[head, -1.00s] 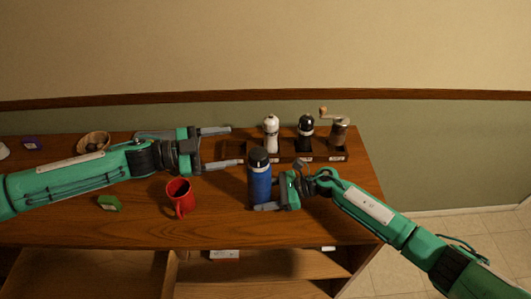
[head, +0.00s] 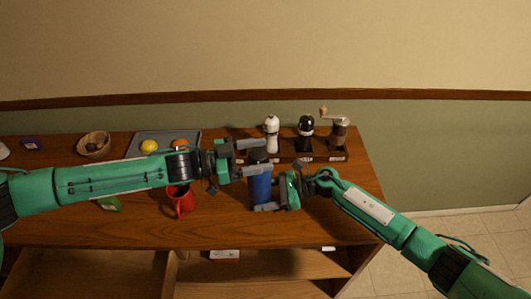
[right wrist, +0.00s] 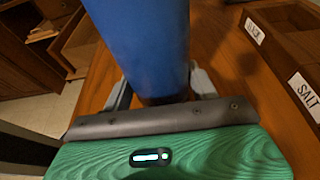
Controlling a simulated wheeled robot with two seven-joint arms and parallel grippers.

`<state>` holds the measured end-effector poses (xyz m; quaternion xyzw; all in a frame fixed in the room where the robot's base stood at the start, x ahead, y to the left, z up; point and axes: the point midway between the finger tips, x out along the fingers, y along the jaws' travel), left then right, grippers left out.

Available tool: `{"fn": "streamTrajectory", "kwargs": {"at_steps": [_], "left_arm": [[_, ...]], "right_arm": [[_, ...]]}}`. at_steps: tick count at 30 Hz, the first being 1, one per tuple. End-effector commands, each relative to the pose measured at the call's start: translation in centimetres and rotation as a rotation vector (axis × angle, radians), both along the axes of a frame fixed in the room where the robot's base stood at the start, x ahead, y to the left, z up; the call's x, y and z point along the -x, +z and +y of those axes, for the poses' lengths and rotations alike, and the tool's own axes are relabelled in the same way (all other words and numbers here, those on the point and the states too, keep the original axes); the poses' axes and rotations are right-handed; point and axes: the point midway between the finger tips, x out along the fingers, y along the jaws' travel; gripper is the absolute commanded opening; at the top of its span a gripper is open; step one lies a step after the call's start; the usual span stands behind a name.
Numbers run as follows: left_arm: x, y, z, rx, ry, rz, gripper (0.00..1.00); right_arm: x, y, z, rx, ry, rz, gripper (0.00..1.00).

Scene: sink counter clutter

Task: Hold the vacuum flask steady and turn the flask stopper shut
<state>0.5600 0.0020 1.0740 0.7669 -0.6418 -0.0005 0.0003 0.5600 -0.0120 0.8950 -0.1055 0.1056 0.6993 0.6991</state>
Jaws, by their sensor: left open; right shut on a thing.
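The blue vacuum flask (head: 260,188) stands upright on the wooden counter. Its dark stopper (head: 258,156) is on top and partly hidden by my left gripper. My right gripper (head: 266,207) is shut on the lower part of the flask. In the right wrist view the blue flask body (right wrist: 145,45) rises between the two grey fingers. My left gripper (head: 256,158) is open at stopper height, with one finger behind and one in front of the stopper. I cannot tell whether the fingers touch it.
A dark rack (head: 290,157) behind holds a white mill (head: 271,132), a black mill (head: 305,133) and a hand grinder (head: 339,131). A grey tray (head: 165,135) with fruit and a basket (head: 94,144) are at left.

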Motion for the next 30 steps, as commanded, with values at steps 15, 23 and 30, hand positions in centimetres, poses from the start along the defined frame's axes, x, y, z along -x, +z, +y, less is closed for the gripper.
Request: {"fn": "streamTrajectory", "kwargs": {"at_steps": [15, 23, 30], "left_arm": [[-0.3, 0.0, -1.9, -0.001, 0.000, -0.001, 0.66], [-0.3, 0.0, -1.9, 0.000, 0.000, -0.001, 0.22], [-0.3, 0.0, -2.0, 0.002, 0.011, 0.000, 0.22]], "right_arm": [[0.0, 0.0, 0.0, 0.000, 0.000, 0.000, 0.47], [0.0, 0.0, 0.0, 0.000, 0.000, 0.000, 0.47], [0.0, 0.0, 0.0, 0.000, 0.000, 0.000, 0.47]]}}
